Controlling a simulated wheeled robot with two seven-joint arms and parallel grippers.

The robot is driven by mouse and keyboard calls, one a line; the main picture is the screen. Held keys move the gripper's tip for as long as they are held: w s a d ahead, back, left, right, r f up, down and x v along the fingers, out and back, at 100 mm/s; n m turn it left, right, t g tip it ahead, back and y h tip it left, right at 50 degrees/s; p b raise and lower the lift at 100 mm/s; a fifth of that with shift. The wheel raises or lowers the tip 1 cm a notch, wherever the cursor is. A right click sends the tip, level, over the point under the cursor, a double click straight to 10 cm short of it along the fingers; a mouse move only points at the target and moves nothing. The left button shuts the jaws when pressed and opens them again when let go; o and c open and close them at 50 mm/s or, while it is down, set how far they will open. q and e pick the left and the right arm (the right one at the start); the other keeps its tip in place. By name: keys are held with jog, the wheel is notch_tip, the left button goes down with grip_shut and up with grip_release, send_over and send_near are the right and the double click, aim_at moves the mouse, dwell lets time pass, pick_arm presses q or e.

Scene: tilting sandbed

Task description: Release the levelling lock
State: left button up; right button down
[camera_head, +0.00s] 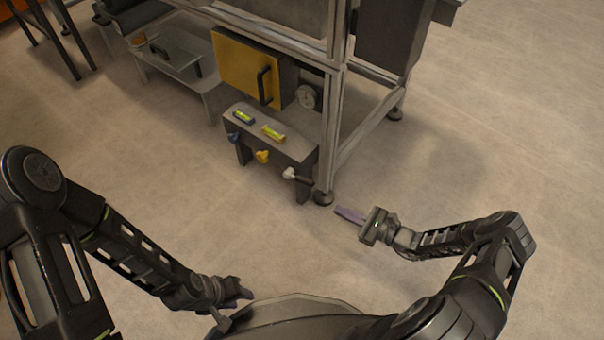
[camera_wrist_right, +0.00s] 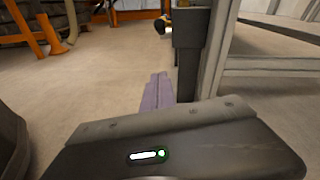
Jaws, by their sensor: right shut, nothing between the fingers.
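A low grey bench (camera_head: 297,146) at the front of the metal frame has a blue knob (camera_head: 233,137), a yellow knob (camera_head: 262,156) and a white knob (camera_head: 289,173) with a dark stem along its front. A blue-ended level (camera_head: 244,117) and a yellow level (camera_head: 273,134) lie on top. I cannot tell which part is the levelling lock. My right gripper (camera_head: 340,211) is shut and empty, to the right of and below the white knob and apart from it. Its purple fingers (camera_wrist_right: 156,92) show in the right wrist view. My left gripper (camera_head: 247,292) hangs low near my base; its fingers are too small to judge.
A yellow panel (camera_head: 245,70) with a black handle and a round gauge (camera_head: 307,97) are above the bench. A frame post (camera_head: 332,130) stands close to the bench's right end. A low grey table (camera_head: 200,75) is at the left. The floor before the bench is clear.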

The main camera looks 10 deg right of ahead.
jog(key=shift+w+d+r+t, duration=0.2)
jog(key=shift+w+d+t, duration=0.1)
jog(key=shift+d, duration=0.2)
jog(key=b, duration=0.3)
send_near(299, 179)
jog(key=shift+w+a+f, duration=0.4)
jog(key=shift+w+f, duration=0.15)
jog(key=shift+w, duration=0.15)
jog(key=shift+w+a+f, duration=0.45)
jog(key=shift+w+f, duration=0.15)
jog(key=shift+w, duration=0.1)
jog(key=shift+w+a+f, duration=0.4)
jog(key=shift+w+f, duration=0.15)
jog(key=shift+w, duration=0.15)
